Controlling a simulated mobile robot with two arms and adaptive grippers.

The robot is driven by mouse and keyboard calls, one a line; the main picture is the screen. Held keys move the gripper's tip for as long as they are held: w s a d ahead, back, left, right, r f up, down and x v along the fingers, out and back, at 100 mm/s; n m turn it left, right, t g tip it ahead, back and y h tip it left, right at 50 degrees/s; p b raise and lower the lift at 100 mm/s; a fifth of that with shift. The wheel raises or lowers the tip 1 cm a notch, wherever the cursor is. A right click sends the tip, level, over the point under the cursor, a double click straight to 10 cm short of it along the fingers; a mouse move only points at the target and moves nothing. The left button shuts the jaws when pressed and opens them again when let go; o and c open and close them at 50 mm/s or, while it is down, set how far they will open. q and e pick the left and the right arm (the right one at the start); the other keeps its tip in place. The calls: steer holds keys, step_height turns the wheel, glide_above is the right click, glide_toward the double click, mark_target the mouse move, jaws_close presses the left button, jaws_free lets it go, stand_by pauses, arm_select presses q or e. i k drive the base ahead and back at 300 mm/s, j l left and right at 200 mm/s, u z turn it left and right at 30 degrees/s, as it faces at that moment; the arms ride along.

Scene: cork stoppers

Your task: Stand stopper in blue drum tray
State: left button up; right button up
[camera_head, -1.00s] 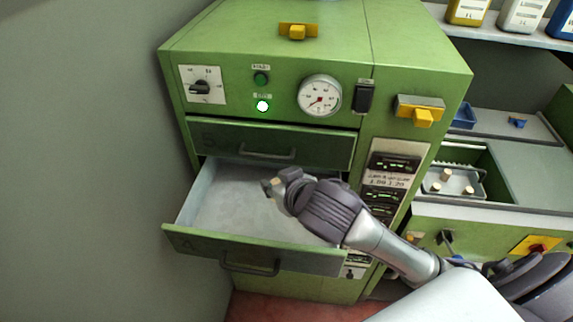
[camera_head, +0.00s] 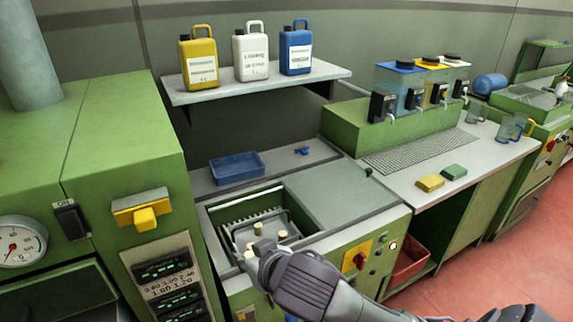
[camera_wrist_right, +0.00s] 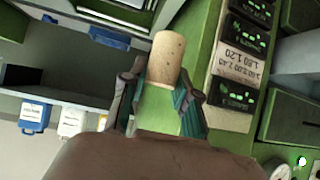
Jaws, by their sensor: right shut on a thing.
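My right gripper (camera_head: 260,258) is shut on a tan cork stopper (camera_wrist_right: 163,58), which sticks out between the fingers in the right wrist view. In the head view the gripper is in the air at the near edge of a sunken basin, and its fingertips are hard to make out. A shallow, empty-looking blue tray (camera_head: 260,164) sits on the grey ledge behind the basin, beyond and left of the gripper. It also seems to show in the right wrist view (camera_wrist_right: 109,38). My left gripper is not in view.
The basin holds a metal tray (camera_head: 233,240) with a few light corks (camera_head: 257,229). A shelf (camera_head: 330,74) with yellow, white and blue jugs overhangs behind. A green cabinet (camera_head: 110,130) stands at left.

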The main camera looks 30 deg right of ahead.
mark_target(239, 175)
steer(key=i+l+u, duration=0.15)
steer(key=i+l, duration=0.3)
steer(key=i+l+u, duration=0.15)
steer(key=i+l, duration=0.25)
steer(key=l, duration=0.2)
